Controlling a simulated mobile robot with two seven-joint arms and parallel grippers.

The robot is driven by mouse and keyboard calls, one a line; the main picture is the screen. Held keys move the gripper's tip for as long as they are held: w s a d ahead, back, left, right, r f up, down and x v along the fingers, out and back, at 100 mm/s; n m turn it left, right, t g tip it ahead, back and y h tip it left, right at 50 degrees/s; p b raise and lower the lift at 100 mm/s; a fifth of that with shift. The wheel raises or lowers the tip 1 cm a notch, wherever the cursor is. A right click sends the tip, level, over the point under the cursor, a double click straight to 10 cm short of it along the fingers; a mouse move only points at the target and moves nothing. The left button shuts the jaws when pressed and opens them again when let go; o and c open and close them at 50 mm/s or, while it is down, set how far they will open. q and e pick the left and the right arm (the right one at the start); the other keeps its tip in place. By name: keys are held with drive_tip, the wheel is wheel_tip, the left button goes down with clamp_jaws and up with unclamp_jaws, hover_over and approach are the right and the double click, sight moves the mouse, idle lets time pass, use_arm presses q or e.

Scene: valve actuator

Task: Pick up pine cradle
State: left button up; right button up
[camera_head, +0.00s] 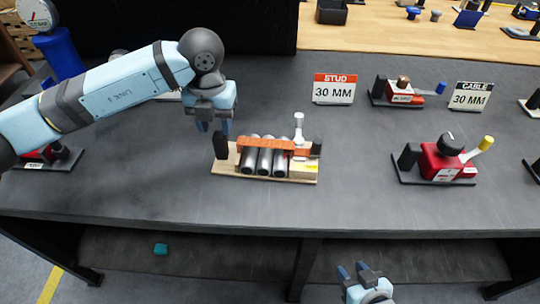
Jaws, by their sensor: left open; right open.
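The pine cradle (298,173) is a pale wooden base near the middle of the dark table. It carries several grey metal cylinders (265,160) side by side, an orange-brown bar across their top, a dark block at its left end and a white-knobbed upright at its right. My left gripper (214,126) is open and empty, pointing down just above and behind the cradle's left end, apart from it. My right gripper (352,271) is open and empty, low in front of the table's front edge.
A "STUD 30 MM" sign (334,89) and a "CABLE 30 MM" sign (470,96) stand behind. A red device with a black knob (443,160) sits to the right, and another red-and-blue device (404,94) behind it. The table (345,195) is clear around the cradle's front.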

sight(221, 144)
use_arm(q)
wheel_tip(221, 144, down, 6)
drive_tip(key=shift+s+d+f, duration=0.1)
drive_tip(key=shift+d+f, duration=0.05)
drive_tip(key=shift+f, duration=0.1)
clamp_jaws()
